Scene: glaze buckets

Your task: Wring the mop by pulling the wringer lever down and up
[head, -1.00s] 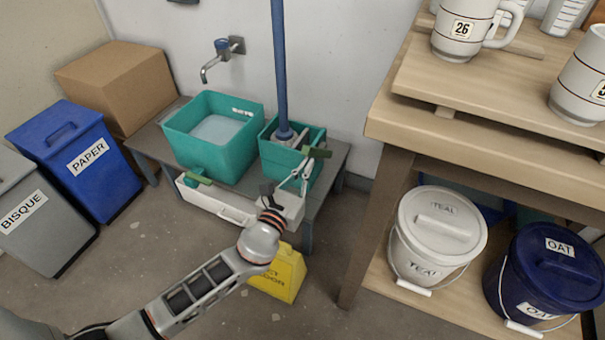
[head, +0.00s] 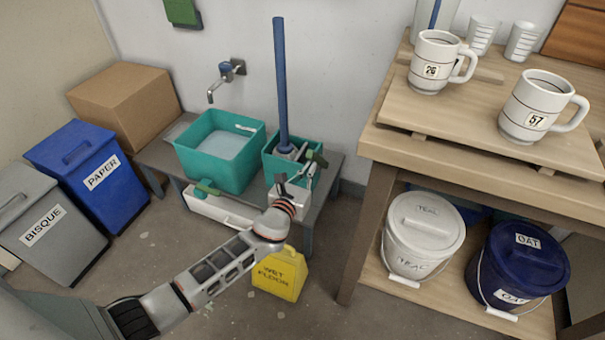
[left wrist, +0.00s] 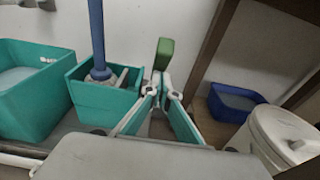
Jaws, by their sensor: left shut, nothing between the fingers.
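The mop's blue handle (head: 281,85) stands upright in the teal wringer bucket (head: 278,165), on a low grey bench; it also shows in the left wrist view (left wrist: 97,38). The wringer lever's green grip (head: 318,158) is at the bucket's right side, and it shows upright in the left wrist view (left wrist: 164,53). My left gripper (head: 309,172) is shut and empty, its fingertips close to the grip; its tips also show just below the grip in the left wrist view (left wrist: 161,80). I cannot tell whether they touch it. The mop head is mostly hidden inside the bucket. My right gripper is not in view.
A teal tub (head: 222,150) of water stands left of the bucket, below a wall tap (head: 225,75). A yellow wet-floor sign (head: 280,275) is on the floor under my left arm. A wooden shelf (head: 400,150) with mugs and lidded buckets stands at right.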

